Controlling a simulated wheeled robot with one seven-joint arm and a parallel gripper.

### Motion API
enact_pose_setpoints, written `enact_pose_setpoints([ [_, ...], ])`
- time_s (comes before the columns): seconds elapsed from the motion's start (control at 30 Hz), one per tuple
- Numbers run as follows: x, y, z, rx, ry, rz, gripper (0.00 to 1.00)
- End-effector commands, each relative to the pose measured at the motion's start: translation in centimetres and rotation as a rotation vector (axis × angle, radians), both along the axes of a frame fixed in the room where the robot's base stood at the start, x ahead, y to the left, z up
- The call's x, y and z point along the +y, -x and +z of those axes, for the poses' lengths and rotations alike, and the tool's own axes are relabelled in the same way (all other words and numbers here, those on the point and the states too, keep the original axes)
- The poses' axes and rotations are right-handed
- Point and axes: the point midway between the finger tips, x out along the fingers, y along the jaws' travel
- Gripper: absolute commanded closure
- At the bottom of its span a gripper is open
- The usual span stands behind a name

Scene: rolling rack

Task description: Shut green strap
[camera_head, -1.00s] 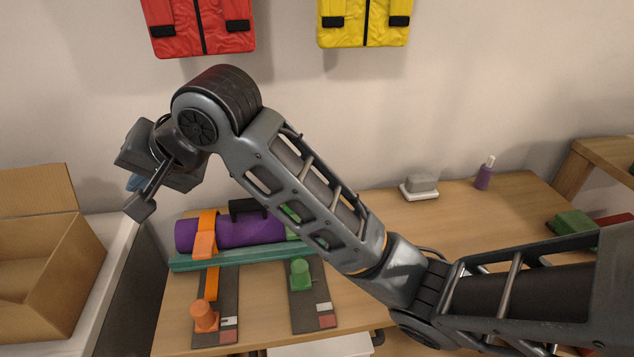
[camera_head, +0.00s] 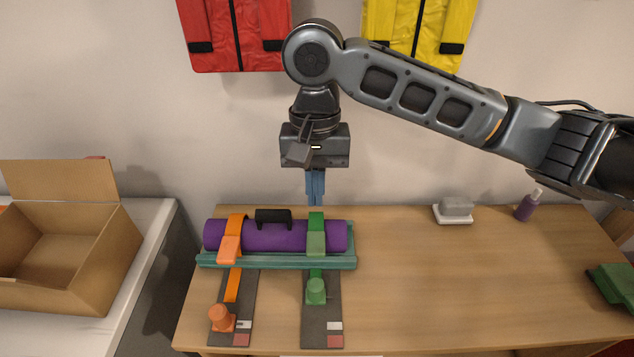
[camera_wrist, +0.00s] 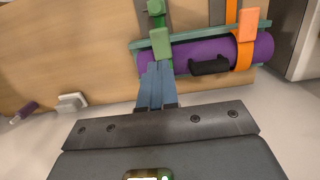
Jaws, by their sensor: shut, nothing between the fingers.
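The green strap (camera_head: 316,222) lies over the right part of a purple roll (camera_head: 275,236). Its block-like end (camera_head: 316,243) hangs at the roll's front, above a green knob (camera_head: 316,291) on a dark plate. My gripper (camera_head: 315,202) points down, shut and empty, above and just behind the green strap. In the wrist view, my blue fingers (camera_wrist: 157,66) reach toward the green end block (camera_wrist: 160,43) and overlap the view of the strap over the roll. I cannot tell whether they touch it.
An orange strap (camera_head: 234,222) crosses the roll's left part, with an orange knob (camera_head: 221,318) in front. A black handle (camera_head: 273,217) stands between the straps. A teal tray (camera_head: 277,262) holds the roll. A cardboard box (camera_head: 100,262) is at left. The table's right middle is clear.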

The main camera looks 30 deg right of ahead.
Motion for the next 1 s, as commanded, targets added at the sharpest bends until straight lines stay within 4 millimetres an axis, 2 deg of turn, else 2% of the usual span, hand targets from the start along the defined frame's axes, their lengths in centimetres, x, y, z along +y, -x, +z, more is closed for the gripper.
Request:
enact_pose_setpoints([
  [0.03,0.0,0.2,-1.1,0.003,0.001,-0.001,1.00],
  [0.3,0.4,0.7,-6.3,0.001,0.001,0.000,1.00],
  [0.5,0.6,1.0,-9.0,-0.001,0.000,0.000,1.00],
  [0.7,0.8,1.1,-10.2,-0.002,-0.001,0.000,1.00],
  [1.0,0.8,1.1,-10.3,-0.002,-0.001,0.001,1.00],
])
